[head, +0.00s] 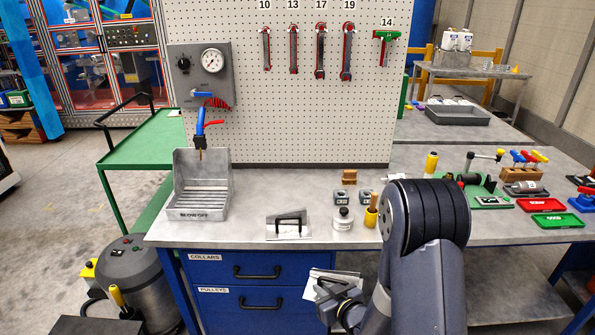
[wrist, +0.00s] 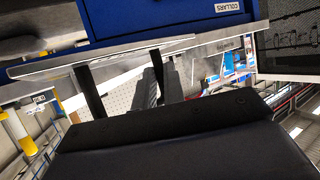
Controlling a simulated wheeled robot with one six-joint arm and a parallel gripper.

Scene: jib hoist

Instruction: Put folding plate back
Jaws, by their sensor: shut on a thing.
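My gripper (head: 333,295) is low in front of the bench's blue drawer cabinet, below the benchtop. It is shut on a light grey plate (head: 318,283), which I take to be the folding plate. The plate is tilted, with a dark bar across it, and my gripper and arm hide part of it. A similar grey plate with a black handle (head: 289,225) lies on the benchtop near the front edge.
The benchtop (head: 250,238) overhangs the blue drawers (head: 225,271). A blow-off tray (head: 198,213) stands left of the lying plate. A grey canister (head: 140,285) stands on the floor at left.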

